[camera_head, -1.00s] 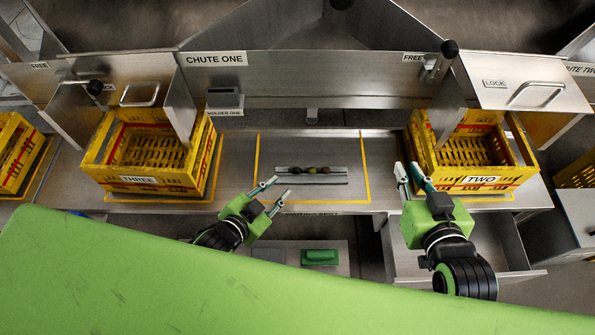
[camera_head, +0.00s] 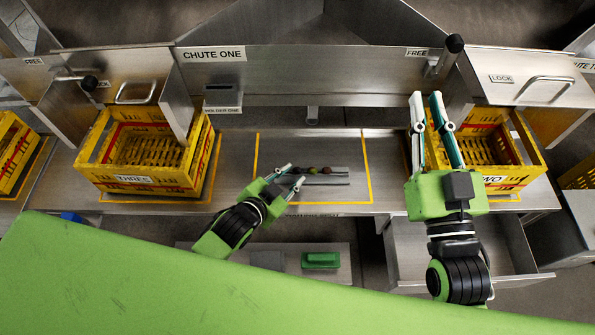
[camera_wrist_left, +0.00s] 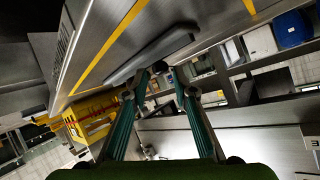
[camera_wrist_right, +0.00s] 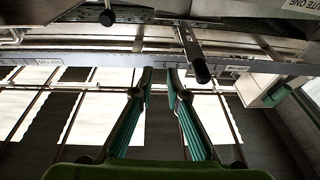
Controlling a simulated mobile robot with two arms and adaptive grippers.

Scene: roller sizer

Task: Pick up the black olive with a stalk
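Small olives lie in a row on the grey slotted rail (camera_head: 335,183) in the middle of the bench. A greenish-brown one (camera_head: 312,169) and a reddish-brown one (camera_head: 326,170) show to the right of my left fingertips. A dark one at the row's left end is mostly hidden by my left gripper (camera_head: 294,174). No stalk can be made out. My left gripper is open and seems empty, its tips at the rail's left end. It also shows in the left wrist view (camera_wrist_left: 161,73). My right gripper (camera_head: 426,96) is open and empty, raised by the right crate.
Yellow crate THREE (camera_head: 187,192) stands left of the yellow-taped area, and yellow crate TWO (camera_head: 510,185) right of it. A steel wall with the CHUTE ONE label (camera_head: 211,54) runs behind. A green block (camera_head: 320,260) lies on a lower shelf. Bench beside the rail is clear.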

